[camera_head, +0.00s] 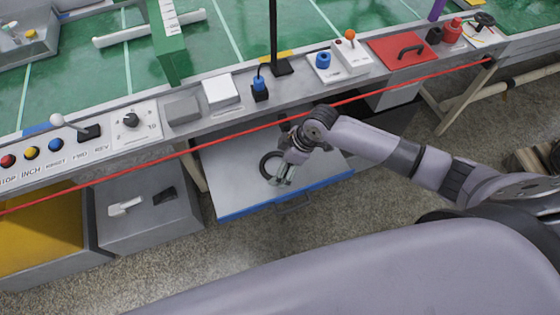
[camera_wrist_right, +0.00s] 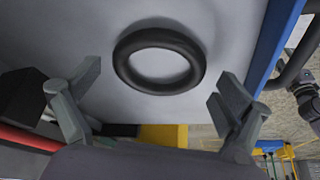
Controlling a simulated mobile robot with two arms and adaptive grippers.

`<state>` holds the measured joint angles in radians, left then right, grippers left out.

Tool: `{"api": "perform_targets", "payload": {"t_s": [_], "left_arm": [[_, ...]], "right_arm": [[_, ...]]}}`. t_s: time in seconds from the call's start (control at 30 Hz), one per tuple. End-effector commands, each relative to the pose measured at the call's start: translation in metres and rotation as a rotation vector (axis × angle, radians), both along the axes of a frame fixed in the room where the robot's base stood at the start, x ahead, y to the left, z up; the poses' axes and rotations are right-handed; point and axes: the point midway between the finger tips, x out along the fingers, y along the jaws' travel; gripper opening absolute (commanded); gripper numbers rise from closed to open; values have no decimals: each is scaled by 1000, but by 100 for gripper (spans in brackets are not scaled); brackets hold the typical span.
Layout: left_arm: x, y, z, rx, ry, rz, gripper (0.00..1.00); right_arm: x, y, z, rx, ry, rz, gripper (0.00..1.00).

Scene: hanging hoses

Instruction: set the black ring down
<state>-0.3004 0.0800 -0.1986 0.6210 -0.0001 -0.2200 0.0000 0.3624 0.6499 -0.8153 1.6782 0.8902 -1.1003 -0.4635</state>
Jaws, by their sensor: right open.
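The black ring (camera_head: 264,167) lies flat on the light grey bottom of the blue-edged drawer (camera_head: 232,192). In the right wrist view the whole ring (camera_wrist_right: 128,75) shows on the pale surface, ahead of the fingers, with a soft shadow beside it. My right gripper (camera_head: 286,174) is down at the drawer, beside the ring, and partly covers its right side in the head view. In the right wrist view my right gripper (camera_wrist_right: 157,88) has its fingers wide apart, with nothing between them. My left gripper is in neither view.
A red cord (camera_head: 225,138) runs along the bench front above the drawer. The control panel (camera_head: 132,123) stands behind it. A grey bin (camera_head: 150,215) is left of the drawer. The drawer's left part is clear.

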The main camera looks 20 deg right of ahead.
Motion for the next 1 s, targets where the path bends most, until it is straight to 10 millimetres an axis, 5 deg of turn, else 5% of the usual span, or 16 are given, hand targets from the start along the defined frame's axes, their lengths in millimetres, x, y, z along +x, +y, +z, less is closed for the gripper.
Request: {"api": "perform_targets", "payload": {"t_s": [0.17,0.7,1.0], "left_arm": [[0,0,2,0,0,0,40],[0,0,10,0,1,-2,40],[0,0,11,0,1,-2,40]], "right_arm": [[-1,-4,9,-1,-2,0,96],[-19,-40,101,-2,-2,0,96],[-21,-44,112,0,0,-1,96]]}}
